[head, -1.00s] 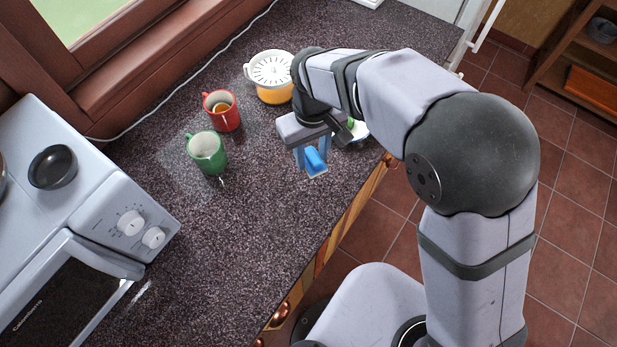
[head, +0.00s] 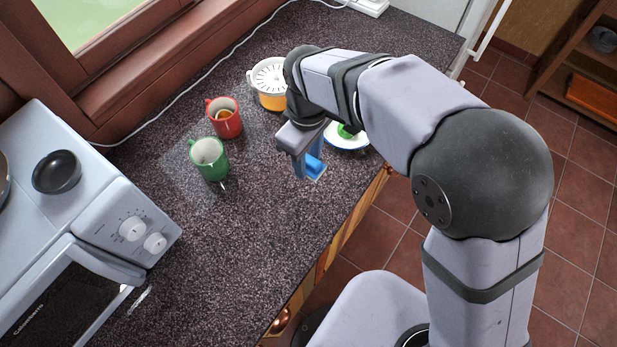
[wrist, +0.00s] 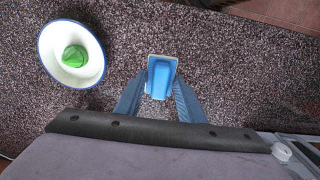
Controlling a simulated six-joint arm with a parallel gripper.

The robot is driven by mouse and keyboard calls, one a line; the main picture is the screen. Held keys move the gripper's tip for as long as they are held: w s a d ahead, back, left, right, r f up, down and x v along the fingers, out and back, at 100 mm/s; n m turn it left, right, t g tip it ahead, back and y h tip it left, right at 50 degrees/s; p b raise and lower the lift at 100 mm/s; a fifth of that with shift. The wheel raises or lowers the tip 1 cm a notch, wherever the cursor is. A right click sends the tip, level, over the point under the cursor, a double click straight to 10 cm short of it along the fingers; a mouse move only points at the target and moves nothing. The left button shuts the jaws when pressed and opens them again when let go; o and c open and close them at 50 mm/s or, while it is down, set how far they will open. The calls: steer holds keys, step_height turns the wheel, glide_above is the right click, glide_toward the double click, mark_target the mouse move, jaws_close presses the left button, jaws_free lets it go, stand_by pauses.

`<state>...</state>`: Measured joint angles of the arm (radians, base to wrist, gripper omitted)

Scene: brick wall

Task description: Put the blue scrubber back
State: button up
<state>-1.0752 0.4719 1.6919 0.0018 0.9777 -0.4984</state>
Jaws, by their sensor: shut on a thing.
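The blue scrubber (wrist: 160,78) has a blue handle and a pale base. It sits between the two fingertips of my gripper (wrist: 158,92) in the wrist view, and the gripper is shut on it. In the head view the scrubber (head: 315,167) hangs from my gripper (head: 307,163) over the dark speckled counter, near its front edge. I cannot tell how far above the counter its base is.
A white bowl or plate with a blue rim (wrist: 72,55) holds a green thing (wrist: 75,56). A green mug (head: 210,158), a red mug (head: 224,118) and an orange juicer (head: 269,82) stand farther left and back. A white oven (head: 90,200) is at left. The front counter is clear.

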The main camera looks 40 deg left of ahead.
mark_target(308, 158)
steer(key=shift+f+p, duration=1.15)
steer(key=shift+f, duration=3.1)
steer(key=shift+f, duration=0.2)
steer(key=o, duration=1)
steer(key=shift+r, duration=0.1)
step_height(308, 158, up, 12)
steer(key=b, duration=0.3)
steer(key=shift+r+b, duration=0.15)
steer(key=shift+b, duration=0.25)
